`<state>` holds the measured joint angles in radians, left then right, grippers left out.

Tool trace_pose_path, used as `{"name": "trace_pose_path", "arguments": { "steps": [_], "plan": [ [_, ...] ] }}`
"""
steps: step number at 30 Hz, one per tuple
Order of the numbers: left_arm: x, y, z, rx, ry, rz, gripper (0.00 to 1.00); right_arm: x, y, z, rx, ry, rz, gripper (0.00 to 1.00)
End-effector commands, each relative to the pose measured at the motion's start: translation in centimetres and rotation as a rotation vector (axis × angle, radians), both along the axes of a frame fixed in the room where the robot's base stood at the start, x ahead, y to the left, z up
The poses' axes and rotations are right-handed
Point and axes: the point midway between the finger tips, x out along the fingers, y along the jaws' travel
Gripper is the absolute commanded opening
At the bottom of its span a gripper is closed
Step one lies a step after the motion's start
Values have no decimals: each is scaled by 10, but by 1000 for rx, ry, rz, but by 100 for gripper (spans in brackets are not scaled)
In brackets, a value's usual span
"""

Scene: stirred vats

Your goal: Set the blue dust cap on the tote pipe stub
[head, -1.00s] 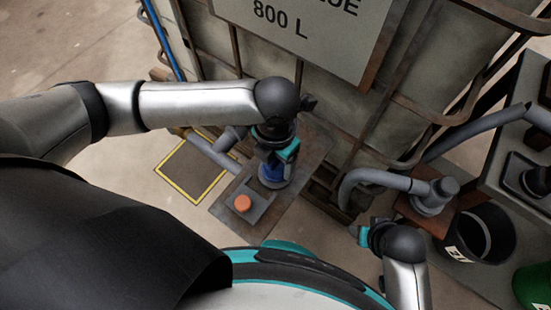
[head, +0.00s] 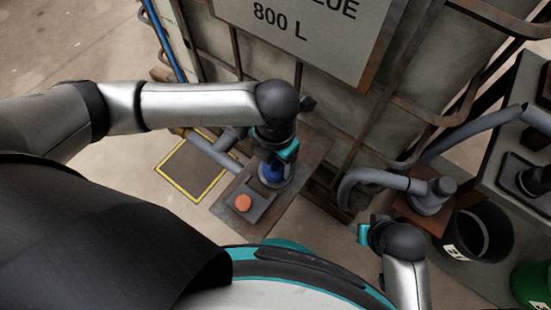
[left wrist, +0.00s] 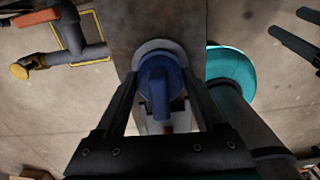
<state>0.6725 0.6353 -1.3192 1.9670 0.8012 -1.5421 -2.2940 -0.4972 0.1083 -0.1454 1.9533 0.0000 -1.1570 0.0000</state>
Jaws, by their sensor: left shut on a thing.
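The blue dust cap (head: 271,173) is round with a raised grip bar. It shows best in the left wrist view (left wrist: 160,85). My left gripper (left wrist: 160,100) points down, with its fingers on either side of the cap's bar, shut on it. It also shows in the head view (head: 276,158). Below the cap is a round grey flange (left wrist: 158,47), partly hidden. I cannot tell whether the cap touches it or hangs just above. My right gripper (head: 364,233) is at the lower right, away from the cap; its jaw opening is not clear.
An orange knob (head: 243,203) on a dark plate is close to the left gripper. A grey pipe (head: 208,151) lies beyond it, by a yellow-edged mat (head: 190,172). The caged tote (head: 340,110) rises behind. A bent grey pipe (head: 375,180) and a black bucket (head: 485,230) are at the right.

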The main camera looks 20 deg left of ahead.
Motion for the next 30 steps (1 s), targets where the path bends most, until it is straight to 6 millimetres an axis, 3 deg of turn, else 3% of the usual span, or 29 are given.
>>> {"name": "trace_pose_path", "arguments": {
  "steps": [17,18,21,30],
  "plan": [
    [0,0,-12,0,0,-1,17,0,0,-5,0,0,0,53],
    [0,0,-12,0,0,-1,72,0,0,-6,0,0,0,53],
    [0,0,-12,0,0,-1,83,0,0,-5,0,0,0,53],
    [0,0,-12,0,0,0,84,-1,0,-7,0,2,0,53]
  ]
}}
